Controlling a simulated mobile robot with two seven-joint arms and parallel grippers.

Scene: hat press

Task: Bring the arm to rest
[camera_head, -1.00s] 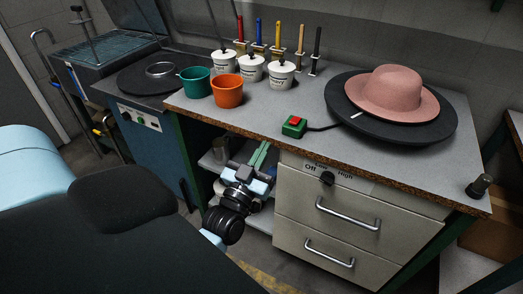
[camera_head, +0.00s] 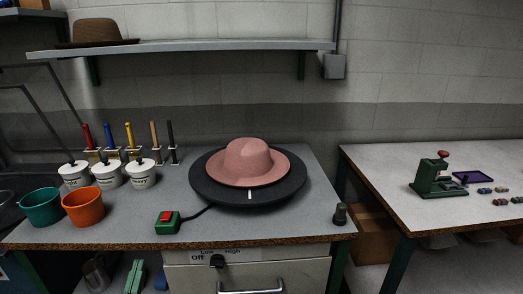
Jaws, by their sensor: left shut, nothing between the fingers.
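My right gripper is not in view. A pink hat (camera_head: 252,162) sits on a round black plate (camera_head: 212,183) on the bench, well away from the left gripper.
A green box with a red button (camera_head: 167,222), orange cup (camera_head: 83,207), green cup (camera_head: 42,207) and several white pots (camera_head: 141,174) stand on the bench. A metal cup (camera_head: 97,274) is below. A second table (camera_head: 395,185) at right holds a green hand press (camera_head: 437,180). A brown hat (camera_head: 98,31) lies on the wall shelf.

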